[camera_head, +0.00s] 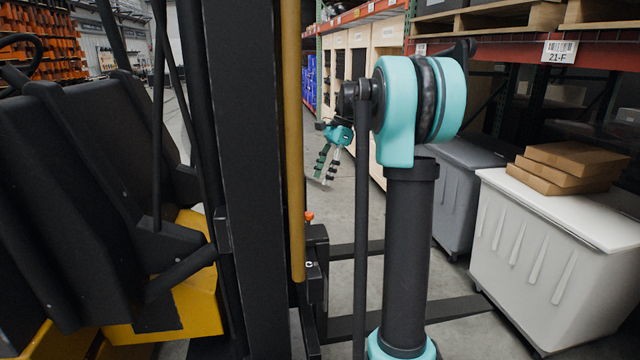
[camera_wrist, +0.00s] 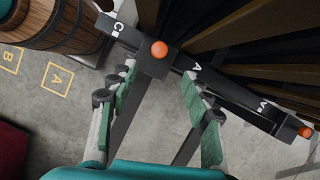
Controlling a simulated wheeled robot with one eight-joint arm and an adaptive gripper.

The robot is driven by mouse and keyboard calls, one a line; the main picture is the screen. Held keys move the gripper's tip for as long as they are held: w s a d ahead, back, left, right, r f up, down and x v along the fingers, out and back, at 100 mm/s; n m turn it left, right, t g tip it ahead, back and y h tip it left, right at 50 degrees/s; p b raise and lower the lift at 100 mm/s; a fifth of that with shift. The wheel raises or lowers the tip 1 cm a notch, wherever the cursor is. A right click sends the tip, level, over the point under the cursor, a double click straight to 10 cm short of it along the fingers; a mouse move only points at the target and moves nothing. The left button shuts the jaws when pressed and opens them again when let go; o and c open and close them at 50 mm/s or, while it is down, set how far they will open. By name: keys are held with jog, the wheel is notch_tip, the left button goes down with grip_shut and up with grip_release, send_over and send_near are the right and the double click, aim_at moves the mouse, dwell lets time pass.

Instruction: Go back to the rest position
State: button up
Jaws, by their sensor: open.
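My gripper (camera_head: 324,178) hangs from the raised teal and black arm near the middle of the head view, its fingers pointing down over the floor. In the wrist view my gripper (camera_wrist: 158,75) has its two green-padded fingers spread apart, with nothing between them. A white lidded tote (camera_head: 545,275) stands at the right of the head view, clear of the gripper. A dark grey tote (camera_head: 455,190) stands behind it, partly hidden by my arm.
Flat cardboard boxes (camera_head: 570,168) are stacked on the white tote. A rack beam (camera_head: 600,55) labelled 21-F crosses above it. Pale wooden crates (camera_head: 386,45) line the aisle. A wooden barrel (camera_wrist: 70,25) shows in the wrist view, near yellow floor marks (camera_wrist: 56,79).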

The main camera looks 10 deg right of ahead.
dwell(0.3)
jog(key=s+f+n+t+h, duration=0.4)
jog(key=s+f+n, duration=1.1)
jog(key=s+f, duration=1)
jog(key=s+t, duration=0.1)
jog(key=s, duration=0.3)
jog(key=shift+s+d+f, duration=0.25)
jog(key=shift+d+f, duration=0.05)
jog(key=shift+f, duration=0.1)
